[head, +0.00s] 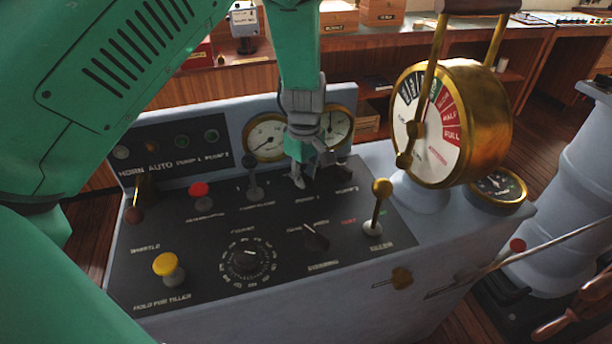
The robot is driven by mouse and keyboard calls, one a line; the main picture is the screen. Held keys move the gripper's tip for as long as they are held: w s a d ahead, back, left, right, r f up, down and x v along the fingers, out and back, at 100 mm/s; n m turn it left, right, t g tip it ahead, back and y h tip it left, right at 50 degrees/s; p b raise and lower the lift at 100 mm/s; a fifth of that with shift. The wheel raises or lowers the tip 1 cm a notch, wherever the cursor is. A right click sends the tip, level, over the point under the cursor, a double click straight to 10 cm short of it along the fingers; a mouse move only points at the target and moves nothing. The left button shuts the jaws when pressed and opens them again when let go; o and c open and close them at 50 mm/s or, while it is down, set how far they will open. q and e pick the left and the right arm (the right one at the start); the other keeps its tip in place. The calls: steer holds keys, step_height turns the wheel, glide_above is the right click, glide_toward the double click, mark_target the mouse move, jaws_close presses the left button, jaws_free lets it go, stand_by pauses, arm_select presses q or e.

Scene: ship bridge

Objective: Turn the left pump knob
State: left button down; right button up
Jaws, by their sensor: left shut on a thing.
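The control console (205,270) has a dark sloped panel. My left gripper (311,173) comes down from above onto the panel's upper right part, in front of two round gauges. It is shut on the left pump knob, which is mostly hidden between and behind the fingers. The knob's turn angle cannot be read. A dark shape just right of the fingers may be the right pump knob, partly covered by the gripper. My right gripper is not in view.
Close by stand a black-knobbed lever (252,178), a red button (199,190), a brass-topped lever (379,205), a round dial (246,262) and a yellow knob (168,267). The large brass telegraph (482,120) rises at right. A wheel handle lies lower right.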

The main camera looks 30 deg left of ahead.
arm_select(q)
steer(key=shift+w+a+r, duration=0.2)
steer(key=shift+r+m+p, duration=0.1)
steer(key=shift+m+p, duration=0.75)
steer(key=shift+m, duration=0.05)
steer(key=m+p, duration=0.1)
steer(key=m, duration=0.1)
steer(key=shift+a+m+p, duration=0.1)
steer(key=shift+m+p, duration=0.2)
steer(key=m+p, duration=0.1)
steer(key=m, duration=0.2)
steer(key=shift+s+m+p, duration=0.1)
steer(key=shift+m+p, duration=0.2)
steer(key=shift+m, duration=0.1)
steer(key=shift+a+m+p, duration=0.1)
steer(key=shift+m+p, duration=0.45)
steer(key=shift+m, duration=1.25)
steer(key=c, duration=1.6)
jaws_free()
steer(key=shift+f, duration=0.3)
